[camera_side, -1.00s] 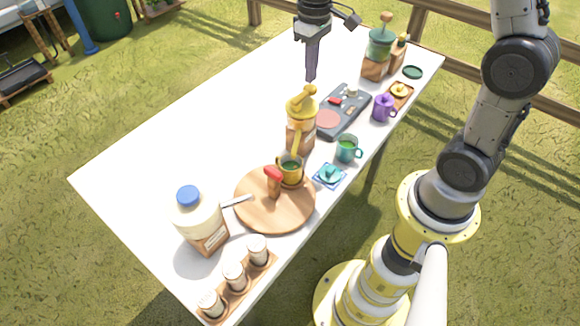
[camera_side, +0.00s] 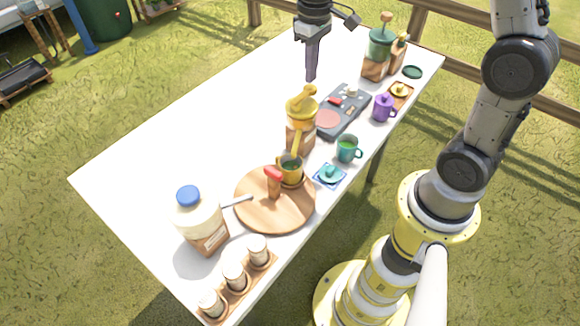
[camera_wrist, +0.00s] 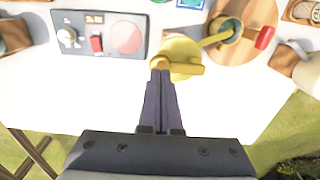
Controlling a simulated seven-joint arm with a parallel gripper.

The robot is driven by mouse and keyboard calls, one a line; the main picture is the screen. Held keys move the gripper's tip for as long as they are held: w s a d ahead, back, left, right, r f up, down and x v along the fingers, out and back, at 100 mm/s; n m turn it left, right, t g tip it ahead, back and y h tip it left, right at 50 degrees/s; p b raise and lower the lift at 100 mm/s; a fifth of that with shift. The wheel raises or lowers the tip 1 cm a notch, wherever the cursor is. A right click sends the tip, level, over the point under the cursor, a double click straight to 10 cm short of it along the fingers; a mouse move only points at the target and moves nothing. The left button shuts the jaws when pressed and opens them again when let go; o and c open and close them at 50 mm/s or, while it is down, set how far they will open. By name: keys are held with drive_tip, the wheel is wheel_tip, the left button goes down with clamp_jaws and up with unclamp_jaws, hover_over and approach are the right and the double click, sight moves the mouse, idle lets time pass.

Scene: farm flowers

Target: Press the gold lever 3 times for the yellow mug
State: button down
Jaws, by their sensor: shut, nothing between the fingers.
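A dispenser with a gold top and lever (camera_side: 304,95) stands in the middle of the table, and its yellow spout slopes down to the yellow mug (camera_side: 290,170). The yellow mug stands on a round wooden board (camera_side: 262,216) and holds something dark green. In the wrist view the gold lever (camera_wrist: 187,68) lies right at the tip of my gripper (camera_wrist: 161,66). My gripper (camera_side: 311,78) is shut and empty, pointing down just above the lever. Whether it touches the lever I cannot tell.
A teal mug (camera_side: 346,150) and a purple mug (camera_side: 383,108) stand along the right edge. A dark hot plate unit (camera_side: 352,107) lies behind the dispenser. A blue-capped jar (camera_side: 199,222) is at front left. The left of the table is clear.

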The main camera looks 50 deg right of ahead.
drive_tip(key=shift+f, duration=0.15)
drive_tip(key=shift+f, duration=1.3)
drive_tip(key=shift+r, duration=1.45)
idle(1.1)
drive_tip(key=shift+r, duration=3)
